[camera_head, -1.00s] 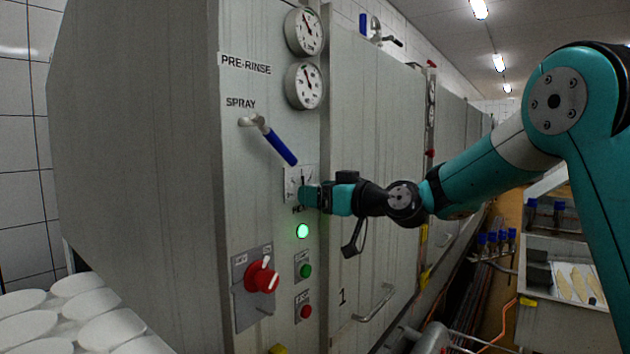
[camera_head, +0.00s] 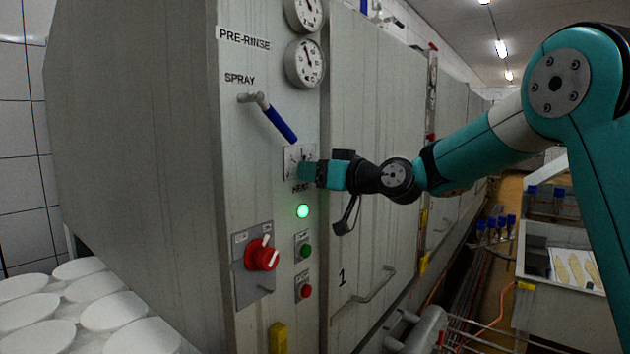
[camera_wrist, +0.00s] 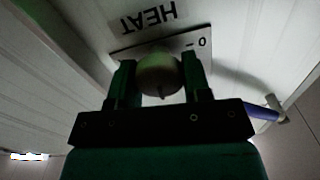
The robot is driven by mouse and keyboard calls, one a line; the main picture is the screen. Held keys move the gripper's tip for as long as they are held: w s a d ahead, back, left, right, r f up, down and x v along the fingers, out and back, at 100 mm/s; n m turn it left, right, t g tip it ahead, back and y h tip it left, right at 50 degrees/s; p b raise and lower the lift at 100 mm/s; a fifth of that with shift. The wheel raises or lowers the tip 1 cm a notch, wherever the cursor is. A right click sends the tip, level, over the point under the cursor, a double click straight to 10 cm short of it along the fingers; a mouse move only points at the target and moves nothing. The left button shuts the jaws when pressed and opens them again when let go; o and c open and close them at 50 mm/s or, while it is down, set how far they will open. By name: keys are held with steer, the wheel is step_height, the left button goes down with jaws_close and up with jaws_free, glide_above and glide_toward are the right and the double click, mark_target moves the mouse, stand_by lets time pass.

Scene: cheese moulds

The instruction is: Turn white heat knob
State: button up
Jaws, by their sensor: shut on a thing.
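The white heat knob (camera_wrist: 160,76) sits on its plate (camera_wrist: 202,46), which is marked 0 and lies by the HEAT label, upside down in the wrist view. My gripper (camera_wrist: 160,82) has one finger on each side of the knob and is shut on it. In the head view my gripper (camera_head: 310,172) reaches the heat plate (camera_head: 291,155) from the right and hides the knob there. The pointer's exact setting cannot be told.
The blue-handled spray lever (camera_head: 280,123) is just above the plate. A lit green lamp (camera_head: 302,211), a green button (camera_head: 305,250), a red button (camera_head: 305,291) and a red rotary switch (camera_head: 262,254) are below. White round moulds (camera_head: 113,311) stand at lower left.

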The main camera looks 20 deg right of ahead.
stand_by(0.3)
steer(key=o, duration=0.9)
steer(key=shift+d, duration=0.1)
steer(key=shift+s+d+f, duration=0.1)
steer(key=shift+s+d, duration=0.05)
steer(key=shift+s, duration=0.1)
steer(key=b+v, duration=0.7)
steer(key=v, duration=0.9)
steer(key=shift+s+d, duration=0.2)
steer(key=shift+s, duration=0.15)
